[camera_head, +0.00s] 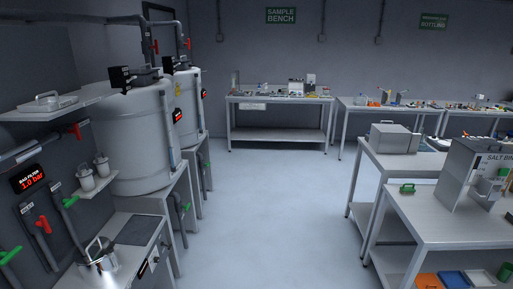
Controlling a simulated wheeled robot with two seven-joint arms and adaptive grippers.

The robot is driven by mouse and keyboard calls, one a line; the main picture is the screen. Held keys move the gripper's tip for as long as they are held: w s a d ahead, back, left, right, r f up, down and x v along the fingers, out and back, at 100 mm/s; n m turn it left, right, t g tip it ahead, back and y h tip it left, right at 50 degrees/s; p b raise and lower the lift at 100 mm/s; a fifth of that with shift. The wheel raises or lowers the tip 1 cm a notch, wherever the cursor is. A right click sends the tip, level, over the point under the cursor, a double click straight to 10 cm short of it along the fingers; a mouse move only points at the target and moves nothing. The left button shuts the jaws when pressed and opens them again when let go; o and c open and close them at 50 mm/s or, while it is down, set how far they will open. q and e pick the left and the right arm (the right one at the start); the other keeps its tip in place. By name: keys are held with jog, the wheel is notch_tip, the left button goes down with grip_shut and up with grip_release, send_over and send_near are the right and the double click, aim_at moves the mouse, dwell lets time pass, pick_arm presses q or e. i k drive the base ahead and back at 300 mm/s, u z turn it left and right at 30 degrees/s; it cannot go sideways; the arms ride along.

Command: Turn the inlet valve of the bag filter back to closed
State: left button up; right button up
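The bag filter display (29,179) hangs on the left wall and reads 1.0 bar in red. Below it, a pipe with a red valve handle (41,224) stands at the left, with a small label above it. A second pipe to its right carries a green handle (71,201), also under a small label. Another green handle (10,256) shows at the left edge. The labels are too small to read, so I cannot tell which one is the inlet valve. A steel lidded vessel (101,256) stands on the bench below. Neither of my grippers is in view.
Two large white tanks (136,135) stand behind the left bench (136,205). A shelf (55,104) juts out above the valves. The sample bench (280,101) is at the back. A salt bin (473,175) stands on the right table. The middle floor is clear.

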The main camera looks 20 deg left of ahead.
aim_at(44, 222)
jog(key=u, duration=0.05)
jog(key=i, duration=2)
jog(key=u, duration=0.95)
jog(key=i, duration=1.1)
jog(key=u, duration=1)
